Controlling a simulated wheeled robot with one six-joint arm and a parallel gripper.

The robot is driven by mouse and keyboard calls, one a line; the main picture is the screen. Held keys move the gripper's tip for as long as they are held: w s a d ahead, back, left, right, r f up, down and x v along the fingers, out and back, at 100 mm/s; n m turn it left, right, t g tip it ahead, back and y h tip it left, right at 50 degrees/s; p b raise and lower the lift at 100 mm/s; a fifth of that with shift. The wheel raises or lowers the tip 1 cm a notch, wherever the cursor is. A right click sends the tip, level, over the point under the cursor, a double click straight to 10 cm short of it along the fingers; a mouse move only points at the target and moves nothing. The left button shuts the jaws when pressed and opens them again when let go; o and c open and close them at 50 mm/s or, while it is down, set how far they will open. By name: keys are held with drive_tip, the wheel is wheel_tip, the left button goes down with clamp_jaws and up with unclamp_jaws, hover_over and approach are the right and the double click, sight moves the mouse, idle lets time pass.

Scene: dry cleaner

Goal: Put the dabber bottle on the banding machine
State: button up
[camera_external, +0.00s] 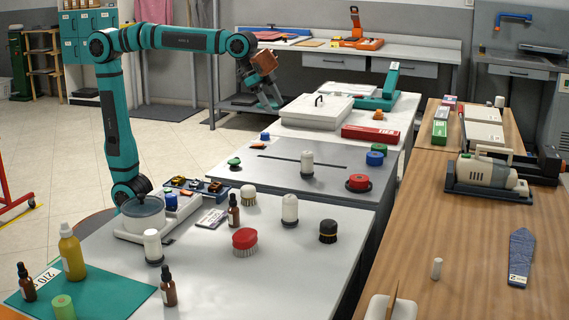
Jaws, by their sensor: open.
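Several white bottles with dark bases look like dabber bottles. One white bottle (290,209) and another white bottle (152,246) stand upright on the front grey table. A similar white bottle (307,163) stands upright on the grey slotted top (270,178) behind, which looks like the banding machine. I cannot tell which bottle is the dabber bottle meant. My gripper (272,103) is open and empty, pointing down in the air near the white lidded case, apart from all the bottles.
On the front table (330,270) stand a red brush (245,240), a black brush (328,231) and brown dropper bottles (234,210). Rolls, including a red one (358,182), and a green knob (234,162) sit on the slotted top. A white case (317,109) is behind.

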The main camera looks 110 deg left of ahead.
drive_tip(key=s+d+r+t, duration=0.1)
drive_tip(key=s+t, duration=0.3)
drive_tip(key=s, duration=0.5)
drive_tip(key=s+d+r+n+t, duration=0.1)
drive_tip(key=s+r+t, duration=0.2)
drive_tip(key=s, duration=0.7)
drive_tip(key=s+d+r+t, duration=0.1)
drive_tip(key=s+t, duration=0.3)
drive_tip(key=s, duration=0.5)
drive_tip(key=shift+s+d+r+n+t, duration=0.2)
drive_tip(key=shift+s+r+n+t, duration=0.1)
drive_tip(key=shift+r, duration=0.25)
